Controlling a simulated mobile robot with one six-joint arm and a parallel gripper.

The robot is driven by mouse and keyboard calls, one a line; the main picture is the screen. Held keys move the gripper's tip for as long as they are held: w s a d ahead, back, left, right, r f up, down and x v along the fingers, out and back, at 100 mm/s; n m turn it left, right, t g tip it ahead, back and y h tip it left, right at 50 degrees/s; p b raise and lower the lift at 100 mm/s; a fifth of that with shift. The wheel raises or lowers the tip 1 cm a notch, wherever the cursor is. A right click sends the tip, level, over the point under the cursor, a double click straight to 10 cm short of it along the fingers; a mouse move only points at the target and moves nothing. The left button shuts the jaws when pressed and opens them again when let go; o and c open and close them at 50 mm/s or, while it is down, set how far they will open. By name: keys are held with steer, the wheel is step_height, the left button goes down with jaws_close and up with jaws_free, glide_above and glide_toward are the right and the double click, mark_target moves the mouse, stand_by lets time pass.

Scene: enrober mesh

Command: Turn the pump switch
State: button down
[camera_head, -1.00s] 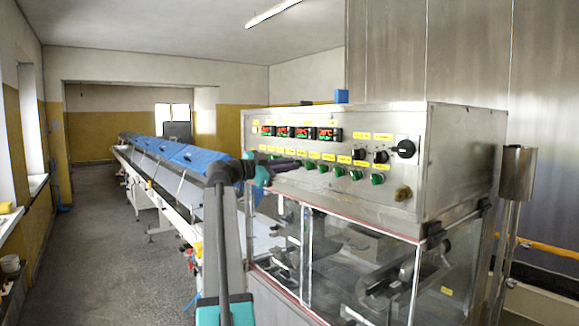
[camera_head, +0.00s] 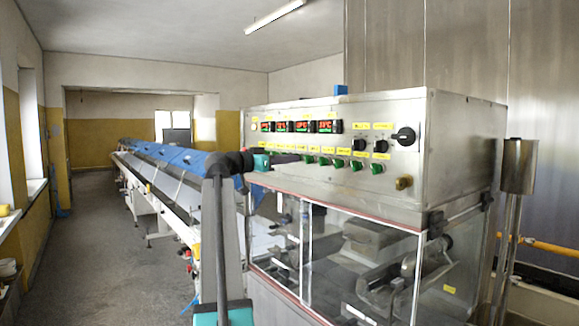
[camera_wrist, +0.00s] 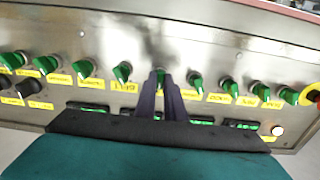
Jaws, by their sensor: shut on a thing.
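A row of green switches with yellow labels runs along the steel control panel (camera_head: 460,135) in the head view. The label words are too small to read, so I cannot tell which one is the pump switch. In the wrist view, where the panel appears upside down, my gripper (camera_wrist: 161,90) is shut on a green switch (camera_wrist: 159,73) near the middle of the row. The dark fingers lie on either side of it and hide part of it. In the head view my gripper (camera_head: 287,158) is at the left part of the row, partly hidden by my arm.
Neighbouring green switches (camera_wrist: 122,71) (camera_wrist: 195,79) stand close on both sides. Black knobs (camera_head: 404,136) and lit red displays (camera_head: 329,126) are on the same panel. Clear guards (camera_head: 330,255) lie below it. A long blue-covered conveyor (camera_head: 165,155) runs back at left, beside open floor.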

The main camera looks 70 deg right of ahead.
steer(key=n, duration=0.3)
steer(key=n+b, duration=0.1)
steer(key=n, duration=0.1)
steer(key=shift+s+a+f+n, duration=0.1)
steer(key=shift+f+n, duration=0.1)
steer(key=shift+n, duration=0.2)
stand_by(0.4)
steer(key=c, duration=1.8)
jaws_free()
steer(key=shift+c, duration=0.2)
steer(key=shift+r, duration=0.1)
steer(key=b+v, duration=0.3)
steer(key=v, duration=1.1)
steer(key=shift+b, duration=0.4)
